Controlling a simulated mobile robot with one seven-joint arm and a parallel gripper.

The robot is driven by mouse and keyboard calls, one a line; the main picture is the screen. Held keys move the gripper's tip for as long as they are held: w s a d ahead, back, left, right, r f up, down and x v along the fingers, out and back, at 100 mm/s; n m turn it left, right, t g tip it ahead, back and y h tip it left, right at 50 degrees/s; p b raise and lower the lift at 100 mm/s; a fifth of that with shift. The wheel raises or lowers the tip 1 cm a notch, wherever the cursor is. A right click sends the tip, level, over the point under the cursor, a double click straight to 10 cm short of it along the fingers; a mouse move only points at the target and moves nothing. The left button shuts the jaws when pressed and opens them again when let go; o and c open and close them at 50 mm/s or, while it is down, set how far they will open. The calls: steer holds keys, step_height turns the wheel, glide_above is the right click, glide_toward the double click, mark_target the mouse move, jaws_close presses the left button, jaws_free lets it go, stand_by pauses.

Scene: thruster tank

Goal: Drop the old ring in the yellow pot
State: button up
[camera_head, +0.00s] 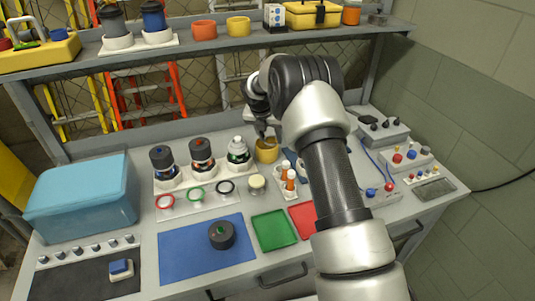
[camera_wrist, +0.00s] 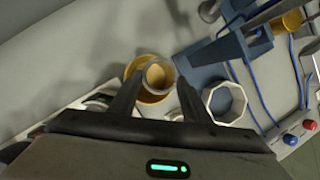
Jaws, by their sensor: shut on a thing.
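The yellow pot (camera_head: 267,154) stands at the back of the bench, just right of the white-topped thruster. It also shows in the wrist view (camera_wrist: 149,97) as a round golden rim below the fingers. My gripper (camera_head: 262,132) is directly above the pot, fingers pointing down. In the wrist view my gripper's fingers (camera_wrist: 160,76) stand a little apart, with a small tan round shape, taken as the old ring (camera_wrist: 158,74), between their tips and inside the pot's outline. I cannot clearly separate this shape from the pot's inside, or tell its height above the rim.
Several thrusters (camera_head: 202,155) stand left of the pot, with red, green and black rings in front. A small holder with orange-and-white bottles (camera_head: 290,180) is close on the right. A white octagonal cup (camera_wrist: 227,102) and blue rack (camera_wrist: 215,65) sit beside the pot. A shelf (camera_head: 220,44) runs overhead.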

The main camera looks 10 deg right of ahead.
steer(key=o, duration=1.1)
steer(key=v, duration=1.7)
steer(key=shift+r, duration=0.3)
